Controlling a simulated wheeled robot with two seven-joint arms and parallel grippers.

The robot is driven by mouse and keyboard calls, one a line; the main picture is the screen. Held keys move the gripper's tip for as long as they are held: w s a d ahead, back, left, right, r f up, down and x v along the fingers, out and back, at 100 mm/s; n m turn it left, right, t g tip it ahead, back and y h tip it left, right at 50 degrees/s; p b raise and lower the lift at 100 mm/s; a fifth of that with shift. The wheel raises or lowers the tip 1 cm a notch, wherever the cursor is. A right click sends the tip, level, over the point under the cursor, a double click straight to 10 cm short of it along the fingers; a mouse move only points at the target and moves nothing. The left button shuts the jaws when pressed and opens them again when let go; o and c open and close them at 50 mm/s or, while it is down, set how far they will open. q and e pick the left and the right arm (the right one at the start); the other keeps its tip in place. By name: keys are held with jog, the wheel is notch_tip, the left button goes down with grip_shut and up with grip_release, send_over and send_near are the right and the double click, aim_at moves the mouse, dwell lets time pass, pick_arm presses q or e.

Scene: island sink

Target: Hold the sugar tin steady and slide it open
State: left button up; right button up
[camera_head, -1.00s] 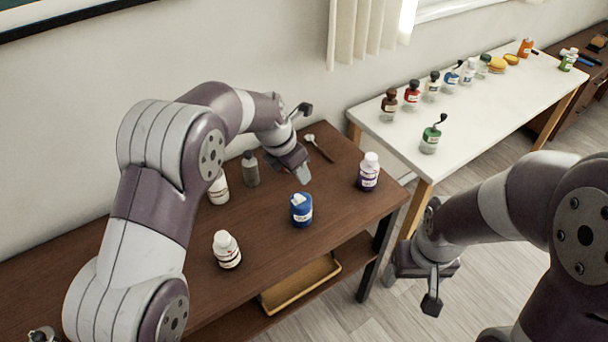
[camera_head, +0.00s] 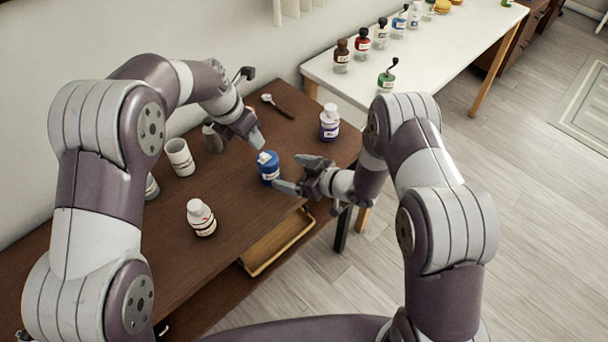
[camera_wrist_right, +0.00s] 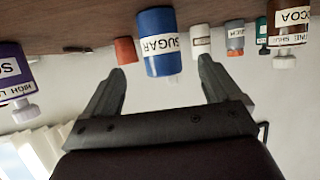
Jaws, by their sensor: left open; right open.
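The blue sugar tin (camera_head: 268,168) stands upright on the brown table, with a light top and a white label. In the right wrist view the blue tin (camera_wrist_right: 156,45) appears upside down, its "SUGAR" label readable, and framed between the fingers. My left gripper (camera_head: 251,107) is open above and behind the tin, with one fingertip close to its top. I cannot tell if it touches. My right gripper (camera_head: 297,174) is open and empty at the tin's right front side. It also shows in the wrist view (camera_wrist_right: 160,68), its fingers apart with the tin beyond them.
A white container (camera_head: 180,157), grey bottle (camera_head: 212,138) and white-capped bottle (camera_head: 201,217) stand left. A wooden tray (camera_head: 278,245) is on the lower shelf. A white table (camera_head: 440,62) holds several bottles.

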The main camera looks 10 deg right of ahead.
aim_at(268, 167)
jog(key=x, duration=0.9)
jog(key=shift+s, duration=0.1)
jog(key=shift+c, duration=0.4)
jog(key=c, duration=1.1)
jog(key=shift+o, duration=0.2)
